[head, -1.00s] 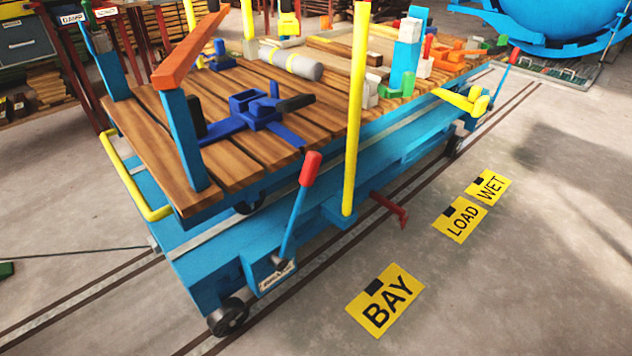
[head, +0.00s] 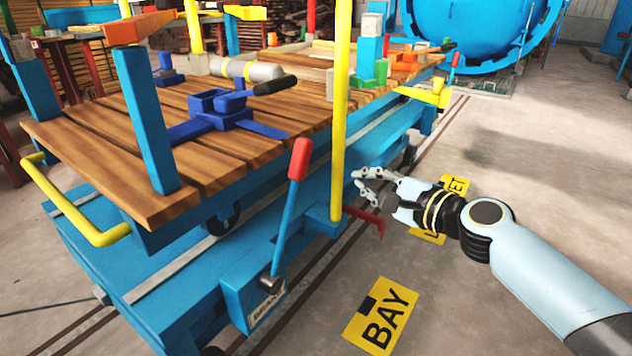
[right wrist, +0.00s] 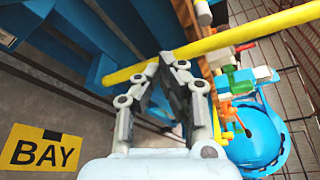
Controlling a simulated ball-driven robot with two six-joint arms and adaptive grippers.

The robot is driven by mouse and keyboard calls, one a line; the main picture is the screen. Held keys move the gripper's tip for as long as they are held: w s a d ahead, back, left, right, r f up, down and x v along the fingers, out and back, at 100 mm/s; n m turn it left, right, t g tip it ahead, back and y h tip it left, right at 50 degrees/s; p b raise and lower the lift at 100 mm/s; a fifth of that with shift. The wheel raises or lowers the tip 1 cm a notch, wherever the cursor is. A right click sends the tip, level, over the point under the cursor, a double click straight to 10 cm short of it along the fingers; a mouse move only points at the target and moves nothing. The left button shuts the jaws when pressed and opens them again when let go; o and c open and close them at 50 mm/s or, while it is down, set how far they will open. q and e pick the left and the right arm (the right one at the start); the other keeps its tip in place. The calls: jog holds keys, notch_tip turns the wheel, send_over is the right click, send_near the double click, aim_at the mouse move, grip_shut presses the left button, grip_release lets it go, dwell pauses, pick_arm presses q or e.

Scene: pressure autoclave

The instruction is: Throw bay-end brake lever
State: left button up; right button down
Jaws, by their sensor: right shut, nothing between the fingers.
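The brake lever (head: 291,205) stands on the near side of the blue cart, with a blue shaft and a red grip. It tilts a little to the right at the top. Its pivot sits on a blue bracket (head: 250,305) with a white label. My right gripper (head: 362,184) is shut and empty, to the right of the yellow post and apart from the lever. In the right wrist view the fingertips (right wrist: 166,58) are close together, near the yellow post (right wrist: 220,40). I do not make out the lever in that view. My left gripper is not in view.
The cart's wooden deck (head: 100,125) carries a blue clamp (head: 222,112) and a grey cylinder (head: 245,70). The yellow post (head: 341,120) rises between gripper and lever. A red hook (head: 366,217) juts out below. Floor beside the BAY sign (head: 382,316) is clear.

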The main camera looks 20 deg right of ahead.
jog(key=shift+a+r, duration=0.1)
jog(key=shift+w, duration=0.1)
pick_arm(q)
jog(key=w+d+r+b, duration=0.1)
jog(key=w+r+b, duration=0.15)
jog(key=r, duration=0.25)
pick_arm(e)
jog(key=x, duration=1)
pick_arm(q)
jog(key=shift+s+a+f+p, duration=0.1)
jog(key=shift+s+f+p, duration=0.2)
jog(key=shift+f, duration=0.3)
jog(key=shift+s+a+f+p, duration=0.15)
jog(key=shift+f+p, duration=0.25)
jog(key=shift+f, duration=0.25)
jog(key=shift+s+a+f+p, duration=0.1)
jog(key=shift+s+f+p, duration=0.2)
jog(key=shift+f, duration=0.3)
pick_arm(e)
jog(key=shift+s+a+r, duration=0.4)
jog(key=shift+s+a, duration=0.2)
jog(key=shift+a, duration=0.1)
jog(key=shift+s+a+r, duration=0.4)
jog(key=shift+s+a, duration=0.2)
jog(key=shift+a, duration=0.1)
